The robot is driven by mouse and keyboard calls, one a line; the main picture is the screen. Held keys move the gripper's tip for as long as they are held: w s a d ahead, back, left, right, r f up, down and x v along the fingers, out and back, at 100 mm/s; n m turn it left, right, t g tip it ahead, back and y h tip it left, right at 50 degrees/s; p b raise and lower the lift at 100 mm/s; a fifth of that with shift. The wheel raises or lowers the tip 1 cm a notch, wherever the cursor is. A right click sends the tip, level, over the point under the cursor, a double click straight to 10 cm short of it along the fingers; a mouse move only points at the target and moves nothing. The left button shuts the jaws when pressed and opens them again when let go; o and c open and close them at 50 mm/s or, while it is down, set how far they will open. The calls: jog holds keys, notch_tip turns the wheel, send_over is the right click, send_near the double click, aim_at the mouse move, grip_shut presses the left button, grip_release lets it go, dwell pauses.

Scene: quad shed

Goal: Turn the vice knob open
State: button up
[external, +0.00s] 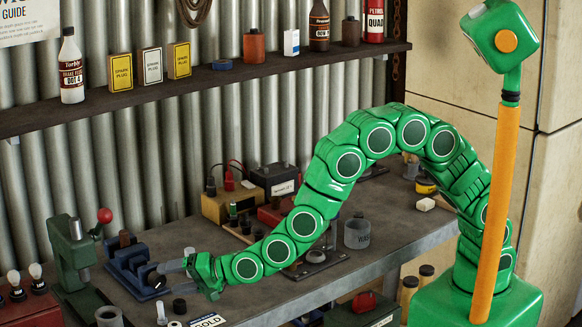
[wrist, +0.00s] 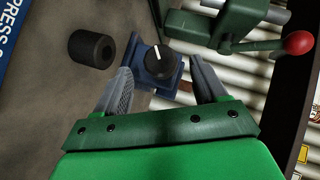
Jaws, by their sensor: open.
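The blue vice (external: 128,262) stands on the grey bench at the left in the external view. In the wrist view its blue body (wrist: 158,78) carries a round black knob (wrist: 160,61) with a white pointer line, seen nearly end-on. The pointer is close to upright in that picture, leaning slightly left. My gripper (wrist: 160,72) is open, with one grey finger at each side of the knob in the picture. Gaps show between the fingers and the knob, and nothing is held. In the external view my gripper (external: 171,267) is low over the bench beside the vice's knob end.
A green press (external: 72,258) with a red ball handle stands just left of the vice; it shows close by in the wrist view (wrist: 235,25). A battery (external: 273,178) and tins stand behind my arm.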

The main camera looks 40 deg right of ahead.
aim_at(163, 282)
jog(key=x, duration=0.3)
jog(key=shift+w+a+f, duration=0.2)
jog(key=shift+w, duration=0.05)
jog(key=shift+w+a, duration=0.35)
jog(key=shift+w, duration=0.05)
jog(key=shift+f, duration=0.1)
jog(key=c, duration=1)
